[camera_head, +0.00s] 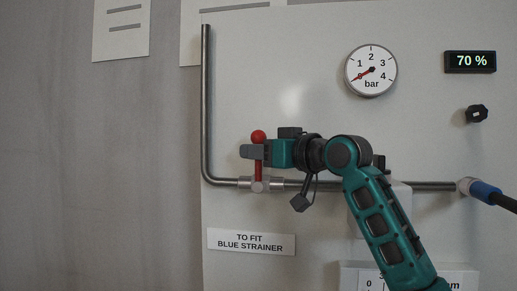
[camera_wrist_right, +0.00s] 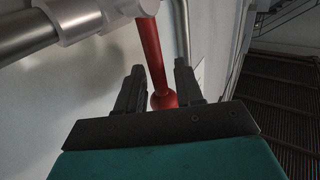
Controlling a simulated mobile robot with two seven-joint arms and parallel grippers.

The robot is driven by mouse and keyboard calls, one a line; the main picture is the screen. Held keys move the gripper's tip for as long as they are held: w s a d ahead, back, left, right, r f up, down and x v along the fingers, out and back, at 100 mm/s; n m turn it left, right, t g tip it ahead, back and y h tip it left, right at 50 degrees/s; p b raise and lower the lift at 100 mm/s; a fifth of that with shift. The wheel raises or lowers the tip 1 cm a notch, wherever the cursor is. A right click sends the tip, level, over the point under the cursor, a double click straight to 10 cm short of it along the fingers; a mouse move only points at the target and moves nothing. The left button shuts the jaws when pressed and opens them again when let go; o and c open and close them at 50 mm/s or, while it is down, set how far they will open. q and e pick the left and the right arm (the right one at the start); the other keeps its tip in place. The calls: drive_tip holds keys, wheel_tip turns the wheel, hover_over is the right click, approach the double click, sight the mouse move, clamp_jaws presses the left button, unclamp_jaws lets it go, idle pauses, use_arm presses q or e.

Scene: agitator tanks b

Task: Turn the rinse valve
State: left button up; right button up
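The rinse valve sits on a grey pipe, with a grey body (camera_head: 260,185) and a red lever (camera_head: 258,170) standing upright, topped by a red ball knob (camera_head: 258,136). My right gripper (camera_head: 251,152) is at the lever just below the knob, coming from the right. In the right wrist view, the red lever (camera_wrist_right: 151,50) passes between the two dark fingers (camera_wrist_right: 158,85), with the knob (camera_wrist_right: 164,100) low between them. The fingers are apart, with some gap to the lever; contact does not show. My left gripper is not in view.
A pale panel carries the pipe (camera_head: 207,100), a round gauge (camera_head: 371,70) near 0 bar, a display (camera_head: 470,62) reading 70 %, a black knob (camera_head: 477,114) and a label (camera_head: 251,242). A blue hose connector (camera_head: 485,192) is at the right.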

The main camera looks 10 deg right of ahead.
drive_tip(key=shift+w, duration=0.1)
drive_tip(key=shift+c, duration=0.5)
clamp_jaws()
